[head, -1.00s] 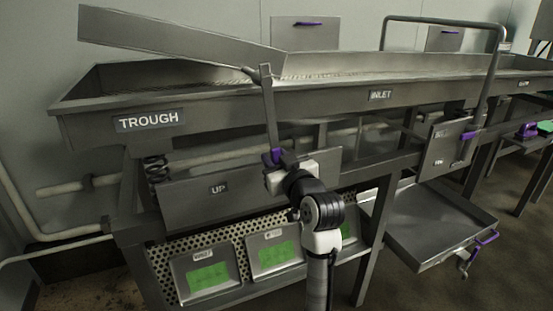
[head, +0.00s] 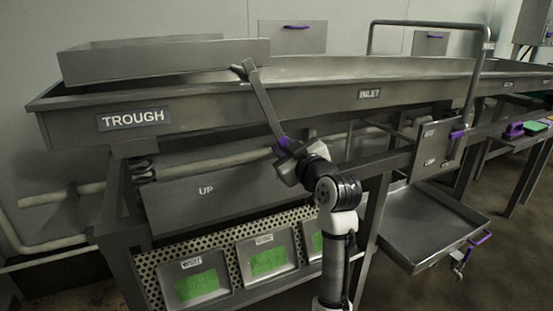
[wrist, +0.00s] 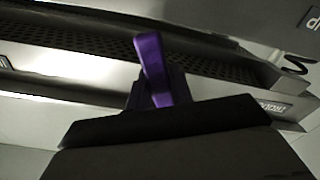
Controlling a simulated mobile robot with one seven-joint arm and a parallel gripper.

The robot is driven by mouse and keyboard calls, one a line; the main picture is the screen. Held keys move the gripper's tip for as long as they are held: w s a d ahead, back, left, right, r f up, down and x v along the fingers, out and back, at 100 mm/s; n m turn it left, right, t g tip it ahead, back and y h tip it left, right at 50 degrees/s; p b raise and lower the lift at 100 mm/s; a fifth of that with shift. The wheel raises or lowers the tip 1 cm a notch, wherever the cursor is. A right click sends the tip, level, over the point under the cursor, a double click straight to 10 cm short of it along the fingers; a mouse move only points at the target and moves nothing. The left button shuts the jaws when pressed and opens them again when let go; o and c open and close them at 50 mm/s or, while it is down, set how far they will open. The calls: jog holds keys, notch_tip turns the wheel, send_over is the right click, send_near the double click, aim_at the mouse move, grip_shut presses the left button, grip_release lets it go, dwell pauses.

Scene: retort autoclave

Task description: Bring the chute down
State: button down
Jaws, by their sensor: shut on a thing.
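The chute (head: 165,60) is a grey metal channel at the upper left, above the left end of the trough (head: 75,110). It looks nearly level, close over the trough rim; whether it touches the rim I cannot tell. A lever (head: 264,105) slants down and right from a pivot at the chute's right end to a purple handle. My gripper (head: 286,150) is shut on this purple handle, which also shows in the wrist view (wrist: 152,68). The fingertips are partly hidden. A panel marked UP (head: 205,190) lies below the trough.
A grey tray (head: 430,228) with a purple handle juts out at right. A tall bent rail (head: 430,25) rises over the inlet side. Another panel (head: 440,145) hangs at right.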

jog(key=shift+d+r, duration=0.15)
jog(key=c, duration=1.2)
grip_release()
jog(key=shift+w, duration=0.1)
jog(key=shift+c, duration=0.2)
jog(key=b+v, duration=0.3)
jog(key=v, duration=1.1)
